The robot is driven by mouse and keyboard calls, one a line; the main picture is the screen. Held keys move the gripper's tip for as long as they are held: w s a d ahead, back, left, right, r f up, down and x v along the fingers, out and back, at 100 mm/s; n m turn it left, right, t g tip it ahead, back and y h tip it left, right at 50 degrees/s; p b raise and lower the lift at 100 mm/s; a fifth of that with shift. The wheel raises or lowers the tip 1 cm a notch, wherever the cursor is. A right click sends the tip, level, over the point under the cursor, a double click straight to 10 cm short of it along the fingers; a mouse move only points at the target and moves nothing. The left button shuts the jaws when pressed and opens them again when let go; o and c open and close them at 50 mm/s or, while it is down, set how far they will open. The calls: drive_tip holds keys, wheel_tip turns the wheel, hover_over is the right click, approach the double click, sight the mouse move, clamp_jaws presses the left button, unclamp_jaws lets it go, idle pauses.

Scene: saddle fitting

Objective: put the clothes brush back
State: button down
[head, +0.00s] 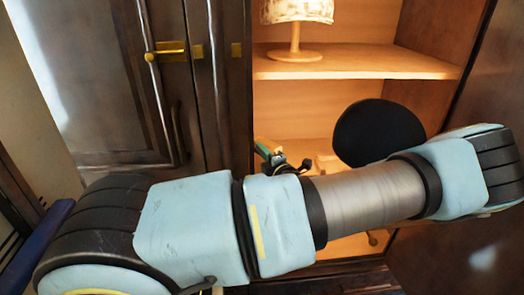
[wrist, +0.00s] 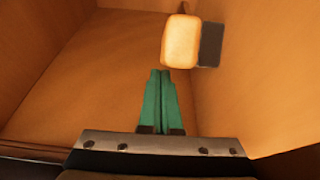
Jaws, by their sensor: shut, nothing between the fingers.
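The clothes brush (wrist: 181,42) shows in the wrist view as a pale wooden block with a dark grey bristle side (wrist: 210,45), beside the right-hand wooden wall. A thin handle-like end shows above it at the picture's top edge. My gripper (wrist: 160,75) has its green fingers shut together and empty, just below the brush in the picture. Whether they touch it I cannot tell. In the head view my gripper (head: 261,149) is inside the open cabinet at its left side. A pale wooden piece (head: 326,162) beside it may be the brush, partly hidden by my arm.
A lamp (head: 296,30) stands on the cabinet's upper shelf (head: 350,66). A dark rounded shape (head: 378,133) is behind my arm; I cannot tell what it is. A closed dark door with a brass handle (head: 170,52) is at left. The cabinet floor (wrist: 85,75) looks clear.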

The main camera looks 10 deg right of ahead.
sight(276, 148)
drive_tip(key=d+b, duration=0.3)
drive_tip(key=shift+d+f+b, duration=0.3)
drive_tip(key=shift+b, duration=0.1)
drive_tip(key=shift+d+r, duration=0.3)
drive_tip(key=shift+d, duration=0.25)
drive_tip(key=shift+r, duration=0.1)
